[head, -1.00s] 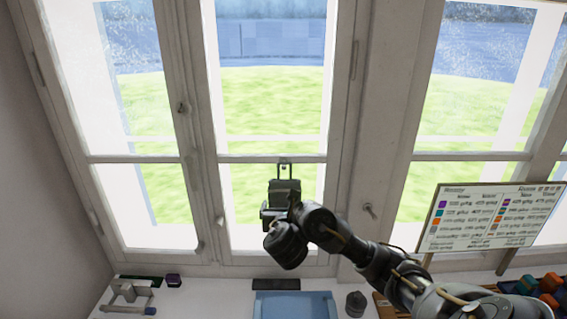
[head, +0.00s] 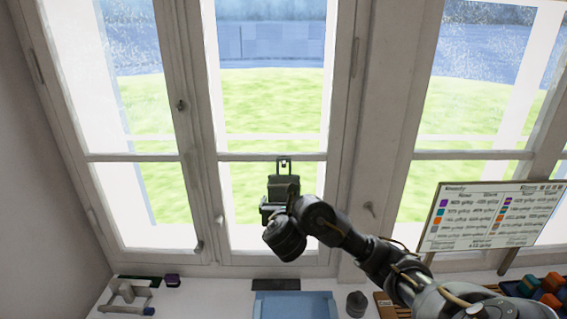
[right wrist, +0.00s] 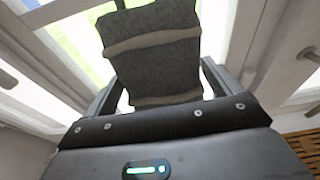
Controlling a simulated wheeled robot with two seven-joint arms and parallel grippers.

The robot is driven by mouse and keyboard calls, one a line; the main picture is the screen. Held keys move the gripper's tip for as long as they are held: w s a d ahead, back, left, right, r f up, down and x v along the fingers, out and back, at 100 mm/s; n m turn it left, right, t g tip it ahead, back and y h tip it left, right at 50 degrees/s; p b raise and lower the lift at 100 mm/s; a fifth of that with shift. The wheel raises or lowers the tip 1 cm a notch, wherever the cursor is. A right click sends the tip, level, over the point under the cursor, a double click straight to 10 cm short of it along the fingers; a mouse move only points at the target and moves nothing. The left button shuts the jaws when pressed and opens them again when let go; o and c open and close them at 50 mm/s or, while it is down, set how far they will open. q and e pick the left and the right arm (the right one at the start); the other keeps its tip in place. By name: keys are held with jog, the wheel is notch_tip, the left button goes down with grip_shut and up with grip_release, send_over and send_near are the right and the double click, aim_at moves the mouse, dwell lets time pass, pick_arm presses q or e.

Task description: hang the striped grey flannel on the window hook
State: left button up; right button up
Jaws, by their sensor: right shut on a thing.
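The striped grey flannel (right wrist: 155,72) fills the upper middle of the right wrist view, dark grey with two paler bands. It is held between the fingers of my right gripper, which is shut on it. In the head view my right gripper (head: 284,166) points up in front of the middle window pane, near its crossbar. I cannot tell whether this is the window hook. My left gripper is out of view.
A blue tray (head: 294,305) and a dark jar (head: 356,304) stand on the sill below. A sign board (head: 490,216) and coloured blocks (head: 548,289) are at right. A small grey stand (head: 127,290) is at left. Window frames stand behind the gripper.

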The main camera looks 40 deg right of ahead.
jog(key=shift+r+b+x, duration=0.2)
jog(key=shift+b+x, duration=0.75)
jog(key=shift+r+b+x, duration=0.2)
jog(key=shift+b+x, duration=0.7)
jog(key=shift+x, duration=0.05)
jog(key=shift+w+d+b, duration=0.35)
jog(key=shift+w, duration=0.05)
jog(key=shift+f, duration=0.25)
jog(key=shift+f+b, duration=0.65)
jog(key=shift+b, duration=0.2)
jog(key=o, duration=0.7)
